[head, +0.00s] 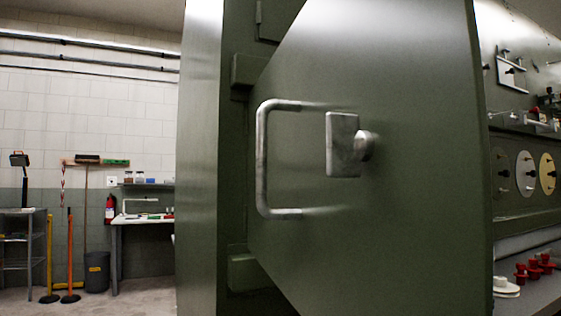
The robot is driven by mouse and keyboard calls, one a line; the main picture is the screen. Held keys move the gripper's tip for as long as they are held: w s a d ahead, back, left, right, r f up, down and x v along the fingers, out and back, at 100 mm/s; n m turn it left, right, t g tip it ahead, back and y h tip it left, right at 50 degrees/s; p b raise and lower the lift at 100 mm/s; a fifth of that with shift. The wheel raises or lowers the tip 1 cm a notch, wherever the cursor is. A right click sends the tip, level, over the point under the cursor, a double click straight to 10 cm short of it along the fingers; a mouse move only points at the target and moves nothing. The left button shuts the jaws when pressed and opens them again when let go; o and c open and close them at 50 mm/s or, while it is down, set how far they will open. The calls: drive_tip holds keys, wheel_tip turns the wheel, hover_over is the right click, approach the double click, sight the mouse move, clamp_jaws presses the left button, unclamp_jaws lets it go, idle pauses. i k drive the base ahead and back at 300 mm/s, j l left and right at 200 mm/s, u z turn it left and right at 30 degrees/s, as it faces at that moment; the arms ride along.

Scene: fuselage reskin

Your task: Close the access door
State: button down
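The access door (410,220) is a large dark green panel that fills the middle and right of the head view. It stands swung open at an angle to its green frame (200,160). A metal U-shaped pull handle (262,160) is fixed to the door's face near its left side. A square metal latch plate with a round knob (343,145) sits to the right of the handle. My gripper is not in view.
Red knobs (535,266) and white discs (506,288) lie on a grey surface at lower right. Round plates (525,173) line the wall behind. At left are a workbench (145,222), a dark bin (96,272), a fire extinguisher (110,209), yellow and orange posts (70,255) and open floor.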

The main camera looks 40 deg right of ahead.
sight(411, 234)
drive_tip(key=z, duration=0.9)
drive_tip(key=k+j+u, duration=0.2)
drive_tip(key=k, duration=0.25)
drive_tip(key=k+j+u, duration=0.25)
drive_tip(key=k, duration=0.2)
